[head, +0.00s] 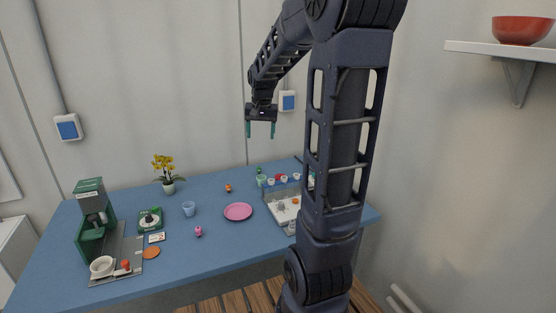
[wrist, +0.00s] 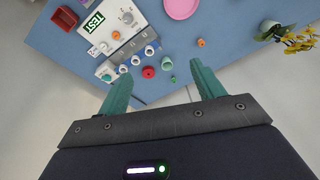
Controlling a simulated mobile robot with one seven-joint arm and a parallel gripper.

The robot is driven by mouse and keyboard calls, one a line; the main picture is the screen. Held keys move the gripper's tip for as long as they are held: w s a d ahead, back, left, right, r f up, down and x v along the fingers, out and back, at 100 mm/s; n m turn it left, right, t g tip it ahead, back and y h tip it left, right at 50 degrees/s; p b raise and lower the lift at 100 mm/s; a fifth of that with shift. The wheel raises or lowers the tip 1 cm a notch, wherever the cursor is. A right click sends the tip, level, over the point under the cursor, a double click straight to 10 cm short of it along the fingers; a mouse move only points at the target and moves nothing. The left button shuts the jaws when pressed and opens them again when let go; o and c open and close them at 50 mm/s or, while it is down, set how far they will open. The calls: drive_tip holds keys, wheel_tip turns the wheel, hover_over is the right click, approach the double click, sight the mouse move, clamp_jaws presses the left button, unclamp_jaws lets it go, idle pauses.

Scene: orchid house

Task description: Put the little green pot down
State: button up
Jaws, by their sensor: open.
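A little pale green pot (head: 262,181) stands on the blue table near its back edge, left of a red pot (head: 278,177). My gripper (head: 260,130) hangs pointing down, well above the back of the table. Its two teal fingers (wrist: 160,78) are apart with nothing between them.
Several small white pots (wrist: 149,50) stand in a row by a white box marked TEST (wrist: 110,27). A pink plate (head: 238,211), blue cup (head: 188,208) and yellow orchid (head: 164,170) are to the left. A green machine (head: 90,225) stands far left. The wall is close behind.

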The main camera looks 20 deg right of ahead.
drive_tip(key=s+a+n+t, duration=0.1)
drive_tip(key=s+a+n, duration=0.1)
drive_tip(key=s, duration=1)
drive_tip(key=s+a+n+t, duration=0.1)
drive_tip(key=s+n, duration=0.1)
drive_tip(key=s, duration=1.1)
drive_tip(key=shift+a+r, duration=0.35)
drive_tip(key=shift+r, duration=0.1)
